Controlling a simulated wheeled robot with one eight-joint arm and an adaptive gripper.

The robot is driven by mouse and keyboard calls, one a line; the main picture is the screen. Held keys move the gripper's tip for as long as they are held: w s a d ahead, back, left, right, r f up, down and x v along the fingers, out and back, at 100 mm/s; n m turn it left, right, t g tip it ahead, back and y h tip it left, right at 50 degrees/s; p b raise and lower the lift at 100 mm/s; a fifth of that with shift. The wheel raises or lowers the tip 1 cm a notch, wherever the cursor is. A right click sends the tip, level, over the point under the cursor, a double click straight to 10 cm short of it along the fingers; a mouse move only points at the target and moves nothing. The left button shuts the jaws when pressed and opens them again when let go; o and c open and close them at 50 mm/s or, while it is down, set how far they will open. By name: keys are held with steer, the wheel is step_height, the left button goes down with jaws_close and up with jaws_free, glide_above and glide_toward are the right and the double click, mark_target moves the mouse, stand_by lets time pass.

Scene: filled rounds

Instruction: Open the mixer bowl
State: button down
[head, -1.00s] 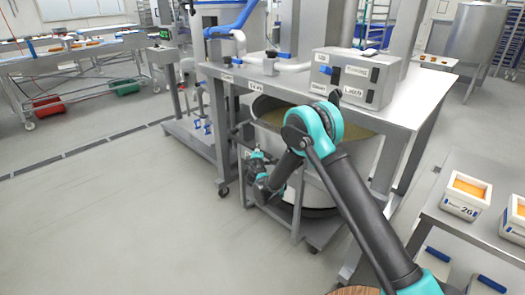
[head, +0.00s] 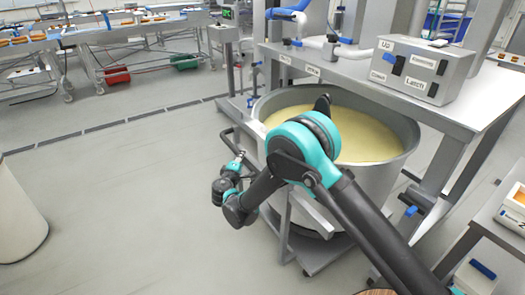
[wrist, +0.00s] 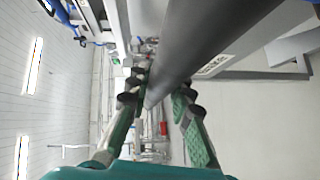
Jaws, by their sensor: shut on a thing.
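The large grey mixer bowl (head: 385,172) holds pale yellow contents and has an open top in the head view. It stands on a wheeled frame (head: 305,250), largely in front of the steel mixer table (head: 475,105). My gripper (head: 238,160) is low at the left side of the bowl, by the frame's dark handle bar (head: 228,135). In the wrist view my gripper (wrist: 160,92) has its fingers on either side of a thick grey bar (wrist: 205,50), shut on it. My arm hides part of the bowl's front and the frame.
A control box (head: 420,70) with labels and a blue lever sits on the table. A side table (head: 490,225) with white containers is at the right. A pale drum (head: 15,215) stands at the left edge. The floor (head: 130,210) left of the bowl is clear.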

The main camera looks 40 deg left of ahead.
steer(key=s+a, duration=0.3)
steer(key=s, duration=0.6)
steer(key=s+a, duration=0.4)
steer(key=s, duration=0.5)
steer(key=shift+s+a, duration=0.3)
steer(key=c, duration=1.3)
jaws_free()
steer(key=v, duration=1.2)
steer(key=shift+f, duration=0.1)
steer(key=shift+a, duration=0.1)
